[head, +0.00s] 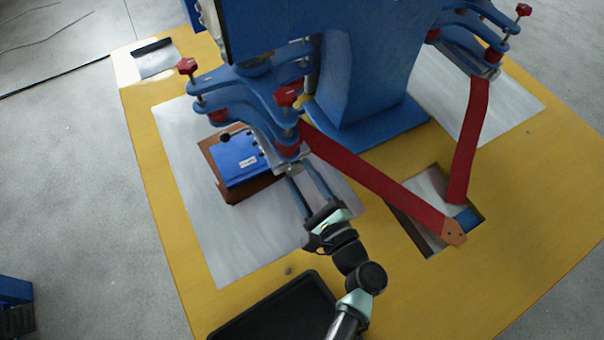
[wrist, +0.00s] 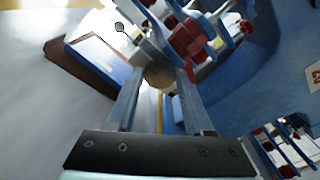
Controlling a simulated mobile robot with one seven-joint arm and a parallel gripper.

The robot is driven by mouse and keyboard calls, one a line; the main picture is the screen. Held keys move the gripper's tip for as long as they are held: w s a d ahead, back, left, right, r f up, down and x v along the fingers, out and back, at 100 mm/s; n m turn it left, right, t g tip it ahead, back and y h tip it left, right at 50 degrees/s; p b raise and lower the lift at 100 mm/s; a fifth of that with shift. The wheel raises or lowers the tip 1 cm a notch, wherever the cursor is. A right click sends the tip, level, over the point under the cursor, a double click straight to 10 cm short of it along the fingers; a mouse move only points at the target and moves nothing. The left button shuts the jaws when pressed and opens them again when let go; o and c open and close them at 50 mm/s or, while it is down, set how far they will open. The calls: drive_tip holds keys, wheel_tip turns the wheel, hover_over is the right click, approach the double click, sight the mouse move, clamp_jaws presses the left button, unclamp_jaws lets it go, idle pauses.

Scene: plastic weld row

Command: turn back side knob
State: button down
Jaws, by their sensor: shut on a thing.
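My gripper (head: 298,170) reaches up from the lower middle to the near end of the left blue clamp frame (head: 255,110). In the wrist view my gripper (wrist: 160,76) has its two fingers on either side of a round, brownish knob-like end (wrist: 159,75), and is shut on it. In the head view that end is mostly hidden by the fingers and the clamp. The clamp carries red star knobs, one at its near side (head: 288,94) and one at its far left (head: 187,66). Which of these knobs is the back side knob I cannot tell.
A blue block (head: 240,160) sits in a brown holder (head: 236,196) left of my fingers. A red bar (head: 375,175) slants close to their right, over a recess (head: 430,250) in the yellow table (head: 520,270). A black tray (head: 275,310) lies at the front.

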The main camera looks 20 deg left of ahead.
idle(0.4)
drive_tip(key=shift+c, duration=1.5)
unclamp_jaws()
drive_tip(key=v, duration=1.3)
drive_tip(key=shift+b, duration=0.45)
